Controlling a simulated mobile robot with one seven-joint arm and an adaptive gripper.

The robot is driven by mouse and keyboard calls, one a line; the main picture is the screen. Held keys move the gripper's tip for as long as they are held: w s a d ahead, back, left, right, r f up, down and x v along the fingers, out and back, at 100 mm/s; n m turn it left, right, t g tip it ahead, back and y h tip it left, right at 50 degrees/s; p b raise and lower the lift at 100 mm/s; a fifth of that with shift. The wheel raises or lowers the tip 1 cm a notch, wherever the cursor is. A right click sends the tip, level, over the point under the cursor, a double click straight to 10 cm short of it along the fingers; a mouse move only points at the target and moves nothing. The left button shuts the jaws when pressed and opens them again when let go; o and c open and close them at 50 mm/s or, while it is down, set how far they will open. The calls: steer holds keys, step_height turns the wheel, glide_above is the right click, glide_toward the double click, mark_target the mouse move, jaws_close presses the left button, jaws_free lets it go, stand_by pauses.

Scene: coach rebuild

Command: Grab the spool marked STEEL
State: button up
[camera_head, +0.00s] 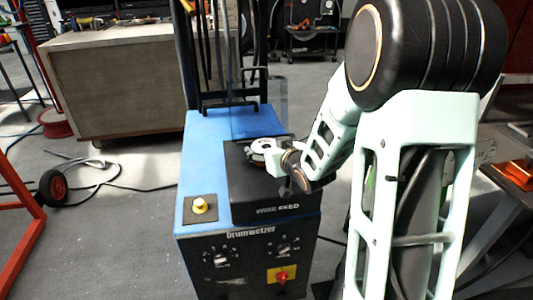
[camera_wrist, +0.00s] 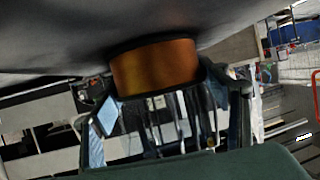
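A copper-coloured spool (camera_wrist: 155,68) with dark flanges shows in the wrist view against a dark surface, which appears overhead there. No marking can be read on it, so I cannot tell whether it is the STEEL one. My gripper (camera_wrist: 168,88) has its two fingers spread, one on each side of the spool; I cannot tell whether either touches it. In the head view my gripper (camera_head: 268,154) is low over the black top (camera_head: 268,192) of a blue machine. A small pale round shape there is partly hidden by my gripper, and I cannot identify it.
The blue machine (camera_head: 203,150) has a yellow button (camera_head: 199,205) on top and knobs on its front. A dark rack and a clear panel (camera_head: 270,98) rise behind the black top. A grey cabinet (camera_head: 130,80) stands at the back left. Cables lie on the floor.

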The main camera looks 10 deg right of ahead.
steer(key=shift+r, duration=0.1)
steer(key=c, duration=0.9)
